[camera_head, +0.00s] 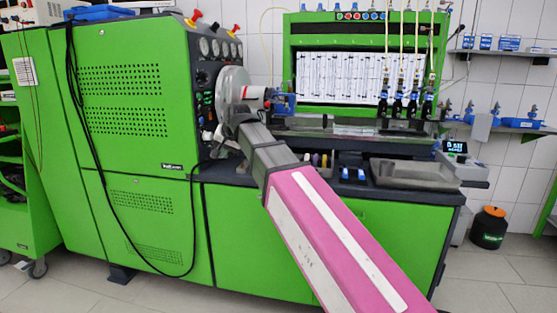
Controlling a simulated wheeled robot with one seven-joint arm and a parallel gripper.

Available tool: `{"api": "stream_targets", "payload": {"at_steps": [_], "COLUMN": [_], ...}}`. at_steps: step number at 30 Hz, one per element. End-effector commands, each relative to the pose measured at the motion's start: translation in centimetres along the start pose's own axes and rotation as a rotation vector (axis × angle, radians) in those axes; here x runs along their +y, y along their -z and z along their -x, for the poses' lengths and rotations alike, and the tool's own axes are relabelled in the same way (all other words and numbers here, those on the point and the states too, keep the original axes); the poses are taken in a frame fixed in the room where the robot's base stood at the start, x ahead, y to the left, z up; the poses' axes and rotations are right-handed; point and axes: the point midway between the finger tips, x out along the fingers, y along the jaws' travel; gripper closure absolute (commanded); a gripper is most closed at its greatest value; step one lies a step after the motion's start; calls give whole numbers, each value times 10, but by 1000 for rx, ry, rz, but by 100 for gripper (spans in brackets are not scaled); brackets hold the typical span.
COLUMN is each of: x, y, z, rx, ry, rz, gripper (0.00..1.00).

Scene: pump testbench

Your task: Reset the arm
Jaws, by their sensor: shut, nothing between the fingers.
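My arm (325,235), pink with white strips, reaches from the bottom right up and left in front of the green pump test bench (121,100). Its grey far section (252,138) ends in front of the grey round disc (232,86) beside the gauge panel. I cannot make out the fingers of my gripper among the parts there, nor whether the arm end touches the bench. A white-and-red cylindrical part (255,93) shows just above the arm's end. I see nothing clearly held.
A blue clamp-like fixture (284,103) stands right of the disc. A grey tray (412,173) lies on the bench's right part, below hanging injector lines (399,100). A black canister (488,228) stands on the floor at right. Black cables (111,200) hang down the bench front.

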Motion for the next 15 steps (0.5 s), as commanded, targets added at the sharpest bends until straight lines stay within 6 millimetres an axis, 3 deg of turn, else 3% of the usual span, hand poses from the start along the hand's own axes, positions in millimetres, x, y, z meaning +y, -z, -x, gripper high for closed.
{"api": "stream_targets", "payload": {"at_steps": [8, 15], "x": [44, 108], "y": [-7, -20], "z": [-24, -55], "rx": [-19, -52], "ry": [-47, -112], "rz": [6, 13], "gripper": [100, 100]}}
